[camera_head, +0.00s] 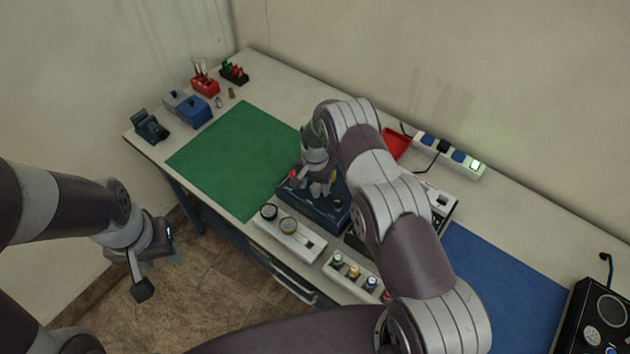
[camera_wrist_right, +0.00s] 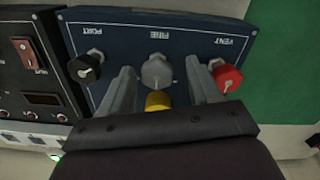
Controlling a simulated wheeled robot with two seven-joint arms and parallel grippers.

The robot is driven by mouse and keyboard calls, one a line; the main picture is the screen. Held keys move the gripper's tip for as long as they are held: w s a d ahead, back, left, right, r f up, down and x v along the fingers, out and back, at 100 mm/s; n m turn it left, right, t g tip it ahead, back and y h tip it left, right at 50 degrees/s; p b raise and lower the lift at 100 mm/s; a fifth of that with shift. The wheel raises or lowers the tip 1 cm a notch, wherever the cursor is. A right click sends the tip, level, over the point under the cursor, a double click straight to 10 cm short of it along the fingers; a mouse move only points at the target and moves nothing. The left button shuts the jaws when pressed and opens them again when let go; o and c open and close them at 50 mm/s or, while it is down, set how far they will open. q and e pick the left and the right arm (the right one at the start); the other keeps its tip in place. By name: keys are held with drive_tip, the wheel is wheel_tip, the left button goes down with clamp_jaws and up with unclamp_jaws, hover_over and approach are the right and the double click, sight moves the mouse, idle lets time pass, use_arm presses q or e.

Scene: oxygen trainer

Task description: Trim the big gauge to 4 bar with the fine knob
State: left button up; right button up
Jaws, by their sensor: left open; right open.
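The dark blue trainer panel (camera_head: 322,212) sits at the table's middle, partly covered by my right arm. In the right wrist view the panel (camera_wrist_right: 200,25) shows upside down, with a grey knob at the FINE label (camera_wrist_right: 157,72), a black PORT knob (camera_wrist_right: 85,68) and a red VENT knob (camera_wrist_right: 228,77). A yellow knob (camera_wrist_right: 158,101) shows nearer the camera. My right gripper (camera_wrist_right: 164,78) is open, one finger on each side of the fine knob; contact cannot be told. My left gripper (camera_head: 156,268) is open and empty, off the table's front edge. I cannot make out the big gauge.
A green mat (camera_head: 235,160) lies left of the panel and a blue mat (camera_head: 505,290) right. White trays (camera_head: 300,247) stand along the front edge. A power strip (camera_head: 448,157) lies behind. A black box with dials (camera_head: 592,320) is at far right.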

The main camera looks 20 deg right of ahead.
drive_tip(key=shift+s+d+r, duration=0.1)
drive_tip(key=shift+s, duration=0.1)
drive_tip(key=c, duration=1)
use_arm(q)
drive_tip(key=shift+s, duration=0.25)
use_arm(e)
drive_tip(key=shift+c, duration=0.2)
use_arm(q)
drive_tip(key=shift+d+f, duration=0.1)
